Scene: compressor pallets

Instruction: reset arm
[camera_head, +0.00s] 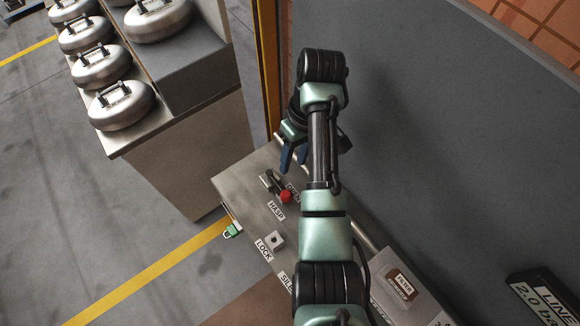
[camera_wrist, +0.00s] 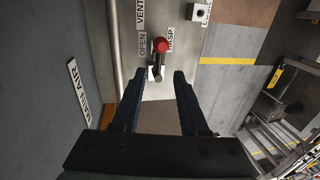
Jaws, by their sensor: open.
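My green and black arm reaches across the metal panel (camera_head: 240,184) in the head view. My gripper (camera_head: 291,160) has dark blue fingers and hangs above the panel, near a valve lever with a red knob (camera_head: 286,196). In the wrist view my gripper (camera_wrist: 157,78) is open with nothing between its fingers. There the red knob (camera_wrist: 160,45) and its lever lie just beyond the fingertips, by the labels OPEN and HASP. Whether the fingertips touch the lever is not visible, but they appear apart from it.
A square LOCK fitting (camera_head: 274,240) sits on the panel, and a green padlock (camera_head: 232,231) hangs at its edge. A bench (camera_head: 190,150) with several round metal lidded pots stands left. A grey wall (camera_head: 450,130) rises right of my arm. Floor between bench and panel is clear.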

